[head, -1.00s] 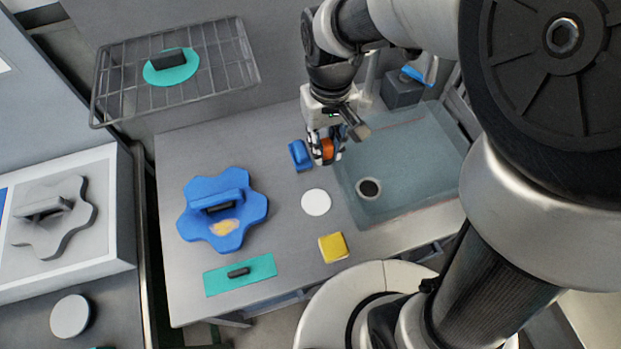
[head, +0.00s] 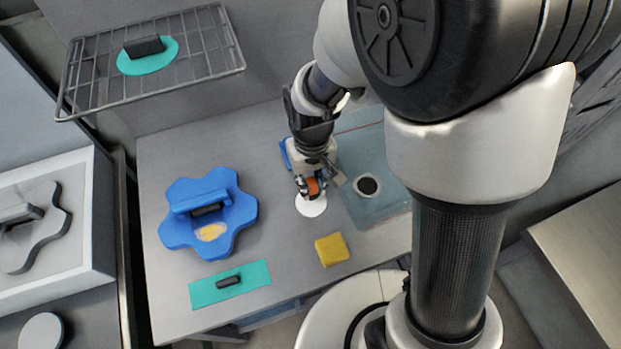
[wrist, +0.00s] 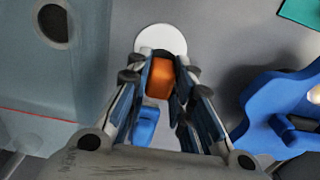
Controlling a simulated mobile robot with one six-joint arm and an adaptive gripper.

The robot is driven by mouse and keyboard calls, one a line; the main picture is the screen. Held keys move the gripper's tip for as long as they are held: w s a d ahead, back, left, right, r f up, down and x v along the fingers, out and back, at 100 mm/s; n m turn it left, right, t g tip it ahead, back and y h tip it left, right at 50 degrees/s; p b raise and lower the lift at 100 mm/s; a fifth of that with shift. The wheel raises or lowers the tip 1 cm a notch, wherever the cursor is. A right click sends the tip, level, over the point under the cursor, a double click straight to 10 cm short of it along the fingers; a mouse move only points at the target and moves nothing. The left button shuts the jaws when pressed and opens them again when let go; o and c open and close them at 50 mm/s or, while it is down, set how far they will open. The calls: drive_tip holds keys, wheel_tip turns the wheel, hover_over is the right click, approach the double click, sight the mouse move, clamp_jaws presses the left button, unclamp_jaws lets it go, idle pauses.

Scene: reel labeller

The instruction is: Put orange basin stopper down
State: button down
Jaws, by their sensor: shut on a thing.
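The orange basin stopper (head: 313,187) is held between the fingers of my gripper (head: 311,190). In the wrist view the stopper (wrist: 160,78) sits between the two fingertips (wrist: 161,80), which are shut on it. A white round disc (head: 311,207) lies on the grey counter just below the gripper in the head view. In the wrist view the disc (wrist: 160,38) shows just past the stopper. I cannot tell whether the stopper touches the disc. The basin (head: 372,212) with its dark drain hole (head: 367,185) is to the right of the gripper.
A blue block (head: 285,153) is partly hidden behind my gripper. A yellow sponge (head: 332,249), a teal plate with a black handle (head: 252,276) and a blue flower-shaped piece (head: 237,213) lie on the counter. A wire rack (head: 213,56) hangs at the upper left.

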sight(311, 193)
drive_tip(key=shift+f+b, duration=0.75)
drive_tip(key=shift+f, duration=1.35)
drive_tip(key=shift+f, duration=0.1)
drive_tip(key=c, duration=1.4)
unclamp_jaws()
